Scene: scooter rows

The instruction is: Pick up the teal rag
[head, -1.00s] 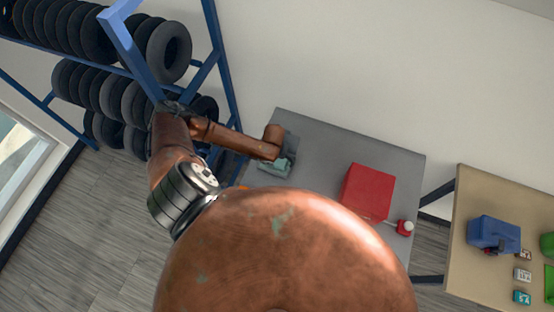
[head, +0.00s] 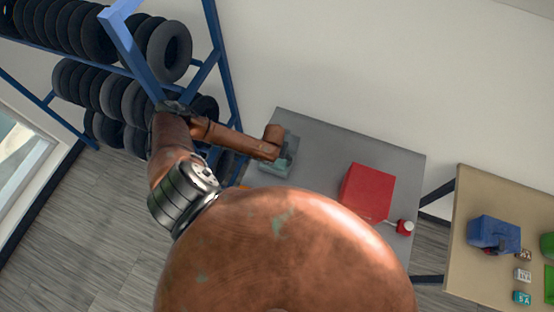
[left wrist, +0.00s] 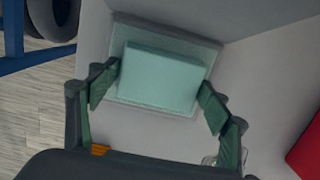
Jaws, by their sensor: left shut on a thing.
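The teal rag (left wrist: 158,79) shows in the left wrist view as a thick, folded, pale teal block. My left gripper (left wrist: 161,80) has its fingers against the rag's left and right sides and is shut on it. A translucent tray (left wrist: 212,48) is behind and around the rag; I cannot tell whether the rag still touches it. In the head view the tray (head: 291,155) is at the left end of the grey table, and my own arm hides most of the rag there. My right gripper is not in view.
The grey table (head: 335,140) also holds a red box (head: 367,192) and a small red-capped thing (head: 405,227). A blue tyre rack (head: 222,70) stands close on the left. A tan table (head: 470,270) with a blue bin (head: 493,233) is at right.

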